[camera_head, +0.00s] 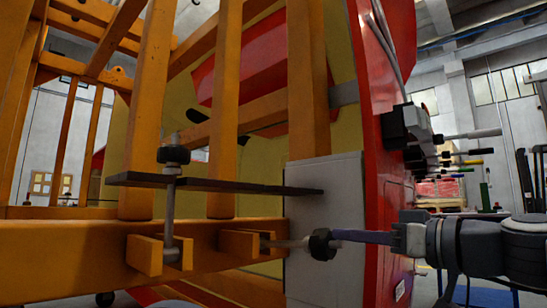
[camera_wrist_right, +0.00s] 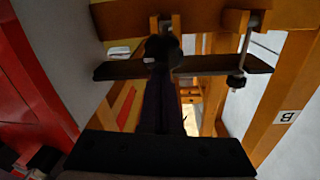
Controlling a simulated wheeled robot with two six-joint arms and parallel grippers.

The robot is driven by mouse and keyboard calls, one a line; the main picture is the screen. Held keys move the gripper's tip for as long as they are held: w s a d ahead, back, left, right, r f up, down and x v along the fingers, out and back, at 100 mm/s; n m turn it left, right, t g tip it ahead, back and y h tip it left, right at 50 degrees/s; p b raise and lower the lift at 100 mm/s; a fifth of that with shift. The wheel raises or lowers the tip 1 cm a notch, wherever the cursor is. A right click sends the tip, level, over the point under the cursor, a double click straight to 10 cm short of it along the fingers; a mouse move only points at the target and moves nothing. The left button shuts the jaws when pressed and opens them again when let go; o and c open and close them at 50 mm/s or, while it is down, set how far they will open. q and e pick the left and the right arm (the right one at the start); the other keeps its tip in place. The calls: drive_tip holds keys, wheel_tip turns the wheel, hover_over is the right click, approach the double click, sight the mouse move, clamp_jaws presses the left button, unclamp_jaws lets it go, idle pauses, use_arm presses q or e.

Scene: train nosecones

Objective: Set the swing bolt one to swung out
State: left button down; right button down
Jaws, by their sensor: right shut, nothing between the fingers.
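Two swing bolts with black knobs show on the orange frame. One bolt (camera_head: 169,210) stands upright, passing the dark flat bar (camera_head: 215,185) with its knob above the bar. The other bolt (camera_head: 288,243) lies about level, pointing right out of its bracket, with its knob (camera_head: 322,244) at the end. I cannot tell which is bolt one. My right gripper (camera_head: 336,237) is shut and empty, its fingertips at the level bolt's knob; whether they touch it is unclear. In the right wrist view the fingers (camera_wrist_right: 160,82) point at that knob (camera_wrist_right: 162,50). My left gripper is not in view.
A pale grey panel (camera_head: 325,200) stands behind the level bolt, beside the red train nosecone (camera_head: 375,130). Orange uprights (camera_head: 305,80) rise behind the bar. Several clamps with handles (camera_head: 440,150) stick out at the right, above my right arm. A "B" label (camera_wrist_right: 286,117) marks an orange post.

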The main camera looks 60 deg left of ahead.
drive_tip(key=shift+a+f, duration=0.1)
drive_tip(key=shift+f, duration=0.8)
wheel_tip(320, 180, up, 5)
drive_tip(key=p, duration=0.3)
drive_tip(key=w+d+f, duration=0.2)
drive_tip(key=d, duration=0.7)
drive_tip(key=shift+w+d+b, duration=0.15)
drive_tip(key=shift+d+b, duration=0.1)
drive_tip(key=shift+b, duration=0.2)
